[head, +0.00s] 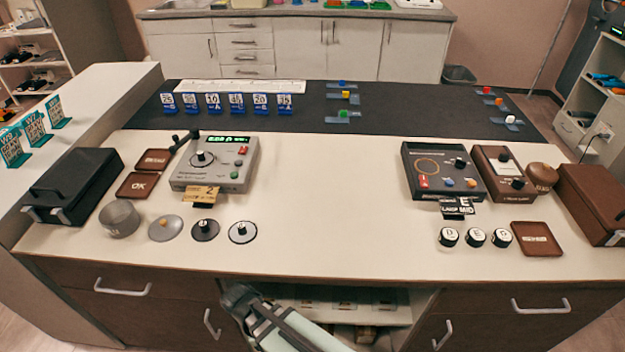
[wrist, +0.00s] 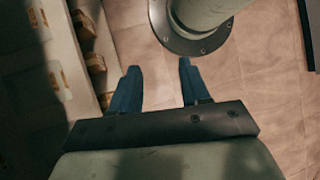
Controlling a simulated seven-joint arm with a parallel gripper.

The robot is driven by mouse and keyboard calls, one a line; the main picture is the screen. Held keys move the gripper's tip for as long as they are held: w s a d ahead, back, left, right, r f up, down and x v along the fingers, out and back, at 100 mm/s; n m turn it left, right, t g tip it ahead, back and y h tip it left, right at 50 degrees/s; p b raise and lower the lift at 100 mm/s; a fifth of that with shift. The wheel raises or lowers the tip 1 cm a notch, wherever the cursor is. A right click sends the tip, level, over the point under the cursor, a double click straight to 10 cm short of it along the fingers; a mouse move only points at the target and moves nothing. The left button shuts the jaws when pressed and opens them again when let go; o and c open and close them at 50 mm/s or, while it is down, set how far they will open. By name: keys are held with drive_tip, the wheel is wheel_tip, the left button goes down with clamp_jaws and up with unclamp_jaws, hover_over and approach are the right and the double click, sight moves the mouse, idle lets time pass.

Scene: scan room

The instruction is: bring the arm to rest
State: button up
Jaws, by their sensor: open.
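My gripper (wrist: 157,88) is open and empty in the wrist view. Its two blue fingers stand apart and point over the tiled floor, with nothing between them. A round flanged base and column, mine, show just beyond the fingertips. In the head view my arm (head: 285,325) is at the bottom centre, in front of the desk's open shelf and below the desktop; the fingers cannot be made out there.
The desk (head: 330,200) bears a grey device (head: 215,165), a dark device (head: 443,172), a brown device (head: 504,172) and several discs. Open shelves (head: 340,305) lie under its front edge, near my arm. They also show at left in the wrist view (wrist: 62,55). Bare floor (wrist: 265,80) is at right.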

drive_tip(key=d+f+g+h, duration=0.1)
drive_tip(key=d+g, duration=0.1)
drive_tip(key=d, duration=0.8)
drive_tip(key=s+d+f+m+g+y, duration=0.1)
drive_tip(key=s+d+f+m+y, duration=0.2)
drive_tip(key=d+f+m, duration=0.5)
drive_tip(key=s+d+f+m+g+y, duration=0.1)
drive_tip(key=s+d+f+m+y, duration=0.3)
drive_tip(key=d+f+m, duration=0.5)
drive_tip(key=shift+s+d, duration=0.15)
